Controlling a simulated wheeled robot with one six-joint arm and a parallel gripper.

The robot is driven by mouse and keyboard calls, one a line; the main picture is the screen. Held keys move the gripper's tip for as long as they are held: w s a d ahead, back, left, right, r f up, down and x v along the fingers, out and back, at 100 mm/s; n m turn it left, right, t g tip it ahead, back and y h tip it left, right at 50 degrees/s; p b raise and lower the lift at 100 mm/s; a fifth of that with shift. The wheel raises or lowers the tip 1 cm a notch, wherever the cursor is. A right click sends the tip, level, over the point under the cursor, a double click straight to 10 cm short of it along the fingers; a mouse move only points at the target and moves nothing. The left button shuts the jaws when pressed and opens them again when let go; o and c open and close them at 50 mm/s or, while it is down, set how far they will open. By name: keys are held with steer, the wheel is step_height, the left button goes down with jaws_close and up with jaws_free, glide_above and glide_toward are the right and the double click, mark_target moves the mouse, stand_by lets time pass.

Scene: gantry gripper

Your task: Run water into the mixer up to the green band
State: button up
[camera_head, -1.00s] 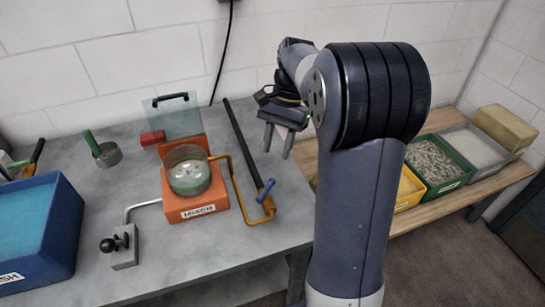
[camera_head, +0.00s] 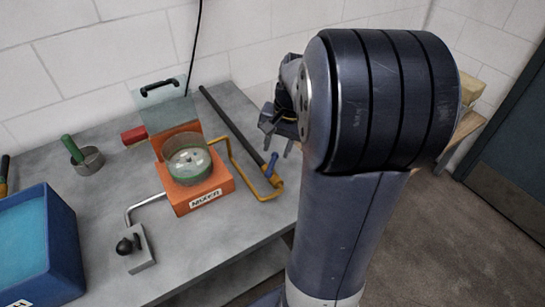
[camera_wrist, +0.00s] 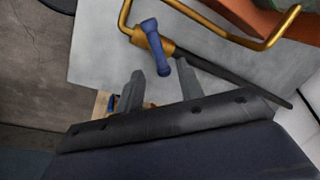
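The orange mixer (camera_head: 205,200) stands on the grey bench, with a round clear bowl (camera_head: 189,166) on top that has a green band low on its side. Pale lumps show inside; I cannot make out a water level. A brass pipe (camera_head: 238,160) bends from the bowl to a tap with a blue handle (camera_head: 271,163) at the bench's right side. In the wrist view the blue handle (camera_wrist: 155,45) is just ahead of my gripper (camera_wrist: 160,82). The fingers are apart and empty, with the handle's lower end near the gap. My gripper (camera_head: 280,130) is partly hidden by my arm in the head view.
A clear lid (camera_head: 166,108) stands up behind the mixer. A black-knobbed lever box (camera_head: 131,247) is in front. A blue wash bin (camera_head: 62,240) and a green-handled scoop (camera_head: 86,157) are left. A dark pipe (camera_head: 232,122) runs along the bench.

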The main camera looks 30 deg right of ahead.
mark_target(273, 159)
steer(key=shift+w+a+f, duration=0.15)
steer(key=shift+w+f, duration=0.05)
steer(key=shift+f, duration=0.95)
steer(key=shift+w+a+f, duration=0.15)
steer(key=shift+f, duration=1)
steer(key=shift+c, duration=0.2)
jaws_close()
